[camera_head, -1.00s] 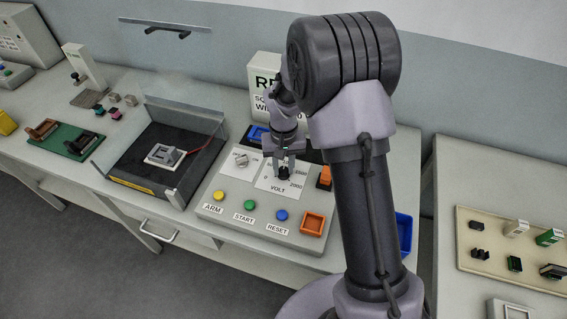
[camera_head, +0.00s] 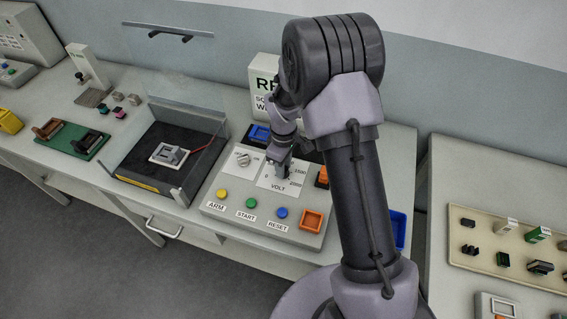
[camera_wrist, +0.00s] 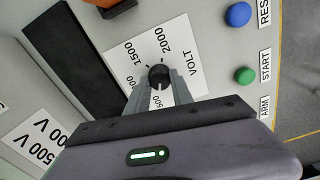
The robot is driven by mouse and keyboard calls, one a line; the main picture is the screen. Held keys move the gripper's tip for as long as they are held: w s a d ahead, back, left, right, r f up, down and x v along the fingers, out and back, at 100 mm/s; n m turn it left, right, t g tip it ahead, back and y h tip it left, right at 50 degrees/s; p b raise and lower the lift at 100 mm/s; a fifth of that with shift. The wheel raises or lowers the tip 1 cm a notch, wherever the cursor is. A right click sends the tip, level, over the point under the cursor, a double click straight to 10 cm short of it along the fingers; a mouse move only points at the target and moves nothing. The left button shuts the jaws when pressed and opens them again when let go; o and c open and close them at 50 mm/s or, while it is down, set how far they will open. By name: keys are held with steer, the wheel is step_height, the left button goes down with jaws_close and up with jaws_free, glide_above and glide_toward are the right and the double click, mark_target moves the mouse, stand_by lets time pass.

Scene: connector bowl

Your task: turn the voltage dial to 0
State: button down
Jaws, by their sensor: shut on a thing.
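The voltage dial (camera_wrist: 159,74) is a round black knob on a white label plate marked VOLT, with 500, 1500 and 2000 readable around it in the wrist view. My gripper (camera_wrist: 158,82) is shut on the dial, one grey finger on each side of it. In the head view my gripper (camera_head: 282,172) reaches down onto the VOLT plate (camera_head: 270,184) and covers the dial. The number that the dial points at is not clear, and the 0 side of the scale is partly hidden by my fingers in the wrist view.
On the same panel are a second knob (camera_head: 243,159), a yellow ARM button (camera_head: 222,194), a green START button (camera_head: 252,203), a blue RESET button (camera_head: 282,212) and an orange square frame (camera_head: 312,221). A clear-walled black tray (camera_head: 135,170) stands to the left.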

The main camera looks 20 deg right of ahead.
steer(key=n+p, duration=0.1)
steer(key=n, duration=0.4)
steer(key=shift+r+n+p, duration=0.1)
steer(key=shift+n+p, duration=0.2)
steer(key=shift+p, duration=0.1)
steer(key=n+p, duration=0.1)
steer(key=n, duration=0.4)
steer(key=shift+n+p, duration=0.3)
steer(key=c, duration=1.1)
jaws_free()
step_height(320, 180, up, 17)
steer(key=p, duration=0.3)
steer(key=shift+r+p, duration=0.15)
steer(key=shift+p, duration=0.15)
